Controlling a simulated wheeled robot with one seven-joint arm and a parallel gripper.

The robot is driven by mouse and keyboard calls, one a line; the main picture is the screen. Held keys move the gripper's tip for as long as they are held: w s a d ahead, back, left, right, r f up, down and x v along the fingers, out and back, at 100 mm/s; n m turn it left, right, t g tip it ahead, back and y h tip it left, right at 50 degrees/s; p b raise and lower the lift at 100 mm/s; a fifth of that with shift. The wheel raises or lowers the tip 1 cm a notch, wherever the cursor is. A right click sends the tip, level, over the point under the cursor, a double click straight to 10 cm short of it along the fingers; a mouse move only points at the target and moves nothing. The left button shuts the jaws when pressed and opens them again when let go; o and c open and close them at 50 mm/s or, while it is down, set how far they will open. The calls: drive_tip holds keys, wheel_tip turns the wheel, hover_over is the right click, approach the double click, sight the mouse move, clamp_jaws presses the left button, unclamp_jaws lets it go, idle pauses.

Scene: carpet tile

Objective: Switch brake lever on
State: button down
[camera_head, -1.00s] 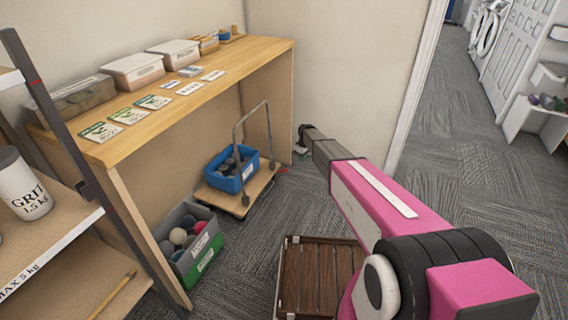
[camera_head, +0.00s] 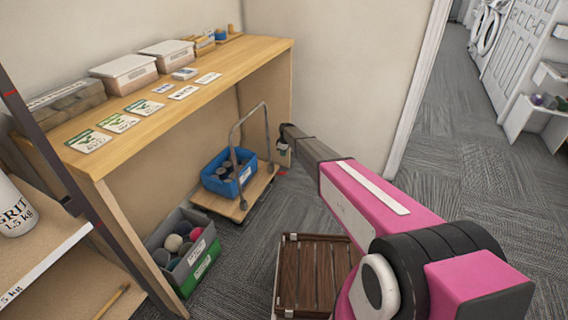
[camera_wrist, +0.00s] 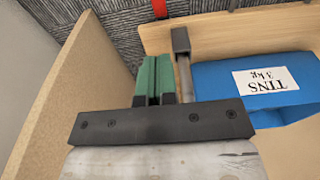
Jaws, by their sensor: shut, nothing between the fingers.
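A flat wooden trolley (camera_head: 215,203) with a grey hoop handle (camera_head: 232,133) stands by the open end of the desk. A small red piece (camera_head: 283,173), likely the brake lever, shows low at its right end. In the wrist view the red piece (camera_wrist: 159,8) is at the top edge, beyond the wooden deck (camera_wrist: 225,29). My gripper (camera_head: 283,150) is above the red piece and apart from it. In the wrist view my green fingers (camera_wrist: 153,75) are shut and empty, beside the handle's post (camera_wrist: 182,62). The lever's position cannot be told.
A blue bin labelled TINS (camera_head: 228,172) sits on the trolley. The desk's end panel (camera_wrist: 75,80) is close on the left in the wrist view. A grey-green bin of balls (camera_head: 183,248) and a slatted wooden piece (camera_head: 312,275) are on the floor. Carpet is clear to the right.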

hover_over(283, 173)
drive_tip(key=f, duration=0.6)
drive_tip(key=w+f, duration=0.1)
drive_tip(key=f, duration=0.2)
drive_tip(key=shift+a, duration=0.3)
drive_tip(key=f, duration=0.2)
drive_tip(key=d+f, duration=0.1)
drive_tip(key=shift+s+d, duration=0.1)
drive_tip(key=shift+s, duration=0.25)
drive_tip(key=shift+d+f, duration=0.2)
drive_tip(key=shift+f, duration=0.25)
drive_tip(key=shift+s, duration=0.1)
drive_tip(key=shift+d+f, duration=0.15)
drive_tip(key=shift+d, duration=0.05)
